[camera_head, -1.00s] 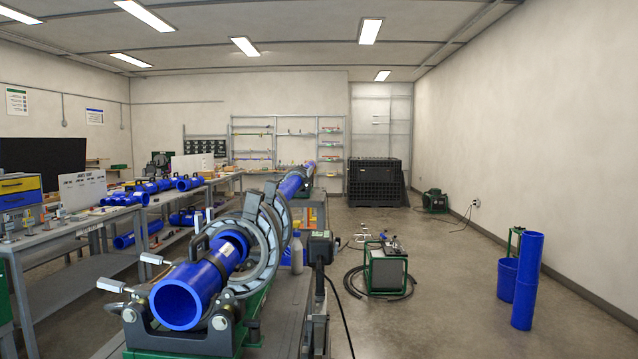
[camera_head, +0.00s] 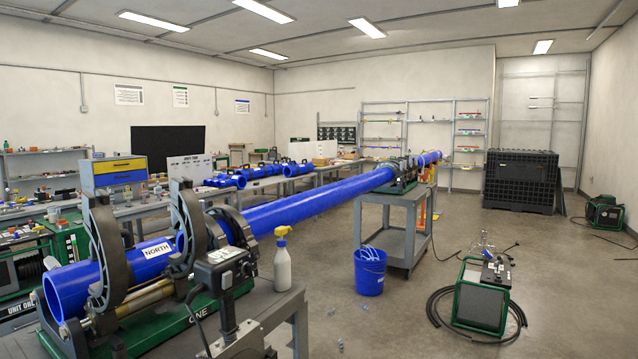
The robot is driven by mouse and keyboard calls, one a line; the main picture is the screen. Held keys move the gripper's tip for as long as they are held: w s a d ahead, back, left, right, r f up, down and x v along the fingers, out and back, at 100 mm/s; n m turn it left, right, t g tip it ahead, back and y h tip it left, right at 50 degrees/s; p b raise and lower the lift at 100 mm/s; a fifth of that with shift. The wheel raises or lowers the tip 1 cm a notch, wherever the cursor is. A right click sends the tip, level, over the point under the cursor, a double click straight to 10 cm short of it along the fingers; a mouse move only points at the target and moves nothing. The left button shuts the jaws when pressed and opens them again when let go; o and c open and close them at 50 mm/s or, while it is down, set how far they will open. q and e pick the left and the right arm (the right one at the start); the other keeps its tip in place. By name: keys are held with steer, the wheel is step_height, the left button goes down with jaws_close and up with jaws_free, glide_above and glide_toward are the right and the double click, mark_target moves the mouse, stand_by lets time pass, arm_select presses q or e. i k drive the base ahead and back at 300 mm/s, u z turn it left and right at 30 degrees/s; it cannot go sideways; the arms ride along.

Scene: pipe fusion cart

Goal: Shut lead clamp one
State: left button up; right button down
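The pipe fusion machine marked ONE (camera_head: 190,325) stands at the lower left on its cart. A short blue pipe marked NORTH (camera_head: 90,280) lies in it. Two dark curved clamp arms rise beside the pipe: a near one (camera_head: 103,245) at the left and a farther one (camera_head: 188,225). Both look raised, with their upper ends above the pipe. I cannot tell which is lead clamp one. A long blue pipe (camera_head: 310,202) runs from the machine's far end toward a second cart. Neither of my grippers is in view.
A control box (camera_head: 222,268) on a post and a spray bottle (camera_head: 282,262) stand at the machine's near side. A blue bucket (camera_head: 370,272), a green-framed unit (camera_head: 482,295) with a black hose and a grey cart (camera_head: 398,225) stand on the floor. Open floor lies at lower right.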

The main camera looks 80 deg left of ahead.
mark_target(185, 202)
steer(key=i, duration=0.35)
steer(key=u, duration=4)
steer(key=i, duration=0.65)
steer(key=z, duration=0.05)
